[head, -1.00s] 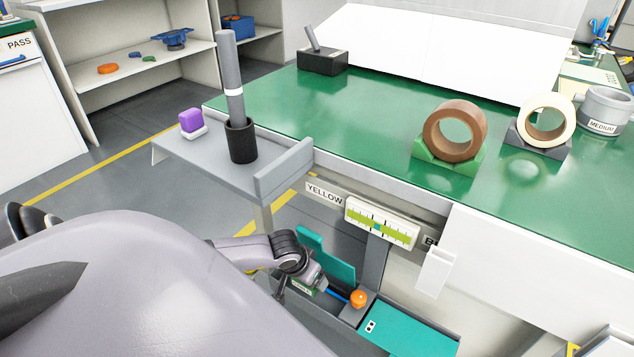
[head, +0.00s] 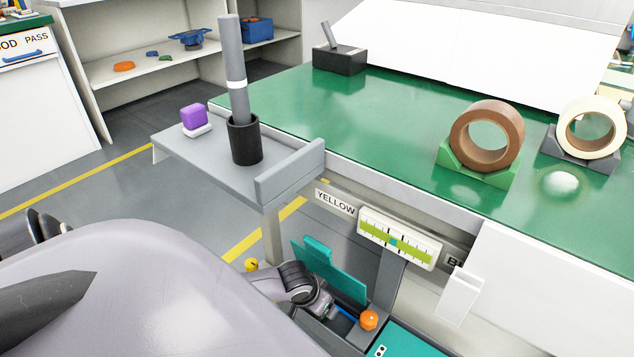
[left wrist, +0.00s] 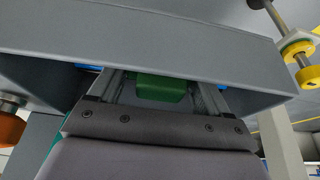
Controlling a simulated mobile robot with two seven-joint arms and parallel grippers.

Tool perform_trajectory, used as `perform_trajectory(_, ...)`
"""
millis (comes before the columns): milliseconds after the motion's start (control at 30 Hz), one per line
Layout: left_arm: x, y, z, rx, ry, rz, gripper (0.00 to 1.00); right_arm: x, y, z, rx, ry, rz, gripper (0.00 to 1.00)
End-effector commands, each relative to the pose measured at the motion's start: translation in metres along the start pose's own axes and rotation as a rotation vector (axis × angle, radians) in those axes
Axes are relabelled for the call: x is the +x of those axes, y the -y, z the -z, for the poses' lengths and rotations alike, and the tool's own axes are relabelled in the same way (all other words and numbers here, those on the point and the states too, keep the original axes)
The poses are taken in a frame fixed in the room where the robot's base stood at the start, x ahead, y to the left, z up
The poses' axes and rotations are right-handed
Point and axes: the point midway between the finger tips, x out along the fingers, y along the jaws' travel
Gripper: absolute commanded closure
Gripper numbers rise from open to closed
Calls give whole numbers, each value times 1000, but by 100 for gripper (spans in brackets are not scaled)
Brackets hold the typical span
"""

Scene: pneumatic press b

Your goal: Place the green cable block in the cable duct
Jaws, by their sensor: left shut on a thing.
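My left gripper (head: 325,305) reaches down beside the press, next to an upright teal panel (head: 330,268). In the left wrist view, my left gripper (left wrist: 160,92) is shut on the green cable block (left wrist: 163,88), which sits between its two fingers. A grey channel, which looks like the cable duct (left wrist: 150,35), spans that view, its wall right in front of the block. The block's far side is hidden, and I cannot tell whether it touches the duct's floor. The block is not clear in the head view. My right gripper is not in view.
An orange ball knob (head: 369,320) stands just right of my left gripper. A white-green gauge (head: 398,238) and a white bracket (head: 458,295) are on the bench front. A grey shelf (head: 215,165) juts out above. Yellow fittings (left wrist: 298,50) show at the right in the left wrist view.

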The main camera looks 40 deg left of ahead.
Motion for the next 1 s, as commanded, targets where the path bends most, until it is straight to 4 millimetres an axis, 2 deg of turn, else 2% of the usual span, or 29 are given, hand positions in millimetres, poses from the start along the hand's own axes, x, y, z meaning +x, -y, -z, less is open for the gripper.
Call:
perform_trajectory(200, 4, 0, -1, 0, -1, 0, 58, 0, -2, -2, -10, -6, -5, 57)
perform_trajectory(233, 3, 0, -1, -1, -1, 0, 16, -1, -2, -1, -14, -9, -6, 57)
perform_trajectory(300, 3, 0, -1, -1, -1, 0, 0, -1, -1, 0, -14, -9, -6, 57)
perform_trajectory(633, -2, 0, 1, -1, 0, -1, 0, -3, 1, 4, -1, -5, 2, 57)
perform_trajectory(767, -24, 1, 2, 3, -2, 1, 0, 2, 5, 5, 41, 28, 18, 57)
perform_trajectory(1000, -74, 1, 2, 4, -2, 1, 0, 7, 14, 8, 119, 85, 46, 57)
